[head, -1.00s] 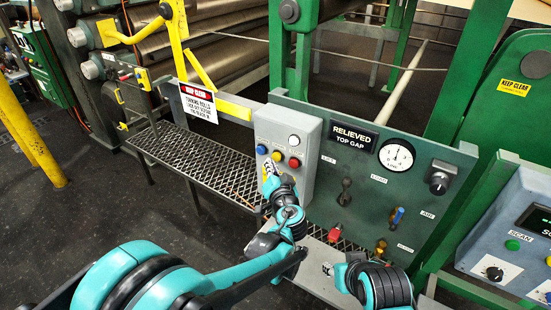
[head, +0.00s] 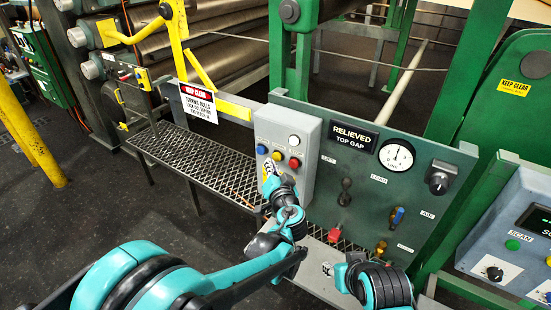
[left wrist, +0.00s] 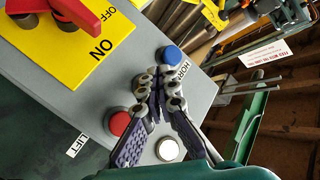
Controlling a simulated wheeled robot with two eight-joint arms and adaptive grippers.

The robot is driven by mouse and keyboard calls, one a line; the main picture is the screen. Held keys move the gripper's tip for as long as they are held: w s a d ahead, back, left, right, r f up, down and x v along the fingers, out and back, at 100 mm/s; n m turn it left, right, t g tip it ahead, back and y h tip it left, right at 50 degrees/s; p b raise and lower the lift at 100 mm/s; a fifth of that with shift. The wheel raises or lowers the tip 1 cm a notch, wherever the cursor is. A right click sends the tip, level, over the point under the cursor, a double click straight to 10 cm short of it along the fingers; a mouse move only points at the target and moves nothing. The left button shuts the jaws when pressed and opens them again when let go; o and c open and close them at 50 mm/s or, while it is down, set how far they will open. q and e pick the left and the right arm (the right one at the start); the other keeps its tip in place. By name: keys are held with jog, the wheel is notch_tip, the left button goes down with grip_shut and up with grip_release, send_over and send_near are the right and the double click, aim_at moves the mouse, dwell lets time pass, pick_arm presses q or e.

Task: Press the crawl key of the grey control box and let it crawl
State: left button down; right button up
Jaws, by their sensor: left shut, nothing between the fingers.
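The grey control box (head: 307,165) stands at the left of the green panel, with white, blue, yellow and red buttons on its face. My left gripper (head: 273,182) is at the lower part of the box face. In the left wrist view its shut, empty fingers (left wrist: 154,92) are over the button group, between the blue button (left wrist: 172,56) and the red button (left wrist: 119,124). The white button (left wrist: 168,150) is beside the fingers. The yellow button (head: 277,156) is hidden there. I cannot read a crawl label or tell contact. My right gripper's fingers are not visible.
The green panel (head: 405,210) carries a gauge (head: 397,155), knobs and levers right of the box. A mesh step (head: 215,165) and large rolls (head: 210,40) lie behind. A red switch (left wrist: 70,15) on a yellow plate is close to the left gripper.

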pick_arm(q)
jog(key=shift+w, duration=0.1)
jog(key=shift+w+d, duration=0.25)
